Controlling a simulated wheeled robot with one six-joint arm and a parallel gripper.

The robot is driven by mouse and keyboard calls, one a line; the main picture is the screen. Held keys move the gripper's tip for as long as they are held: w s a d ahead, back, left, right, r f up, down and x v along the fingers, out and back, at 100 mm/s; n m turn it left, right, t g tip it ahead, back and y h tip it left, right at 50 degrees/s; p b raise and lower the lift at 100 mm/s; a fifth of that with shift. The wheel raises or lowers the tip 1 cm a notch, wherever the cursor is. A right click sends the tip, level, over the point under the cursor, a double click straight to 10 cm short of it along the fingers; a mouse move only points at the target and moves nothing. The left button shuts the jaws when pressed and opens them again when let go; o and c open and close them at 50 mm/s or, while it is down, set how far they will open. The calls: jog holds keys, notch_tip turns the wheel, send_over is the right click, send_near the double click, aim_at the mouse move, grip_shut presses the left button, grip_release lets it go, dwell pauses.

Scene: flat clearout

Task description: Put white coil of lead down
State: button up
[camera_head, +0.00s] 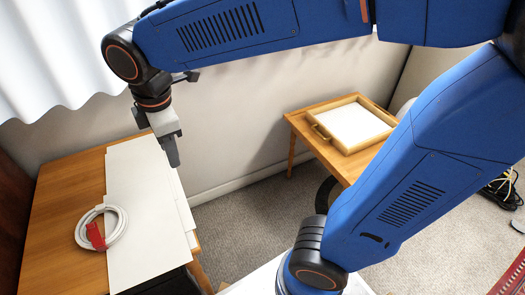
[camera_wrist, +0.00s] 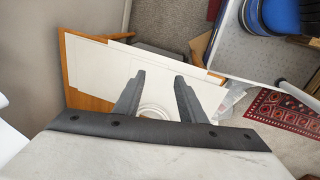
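The white coil of lead (camera_head: 118,232) lies flat with a red strap around part of it. It rests across the left edge of the white boards (camera_head: 140,190) on a wooden table (camera_head: 60,200). My gripper (camera_head: 174,160) is above the far right part of the boards, well apart from the coil, with nothing in it. In the wrist view my gripper (camera_wrist: 160,76) shows two fingers spread apart. Part of the coil (camera_wrist: 153,111) shows beyond and between them; the rest is hidden by my gripper.
A smaller wooden table (camera_head: 318,142) by the wall carries a wooden tray (camera_head: 346,147) with a white bottom. Dark cables (camera_head: 503,187) lie on the carpet at the right. A red patterned rug (camera_wrist: 285,111) shows in the wrist view. Bare carpet (camera_head: 240,215) lies between the tables.

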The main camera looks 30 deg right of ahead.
jog(key=s+d+f+m+t, duration=0.1)
jog(key=s+d+m, duration=0.4)
jog(key=d+m, duration=0.4)
jog(key=s+d+f+m+t, duration=0.1)
jog(key=s+d+f+m, duration=0.1)
jog(key=s+d+m, duration=0.4)
jog(key=d+m, duration=0.3)
jog(key=d, duration=0.4)
jog(key=shift+d+f+t, duration=0.2)
jog(key=shift+t, duration=0.2)
jog(key=shift+s, duration=0.1)
jog(key=shift+c, duration=0.6)
jog(key=shift+a, duration=0.15)
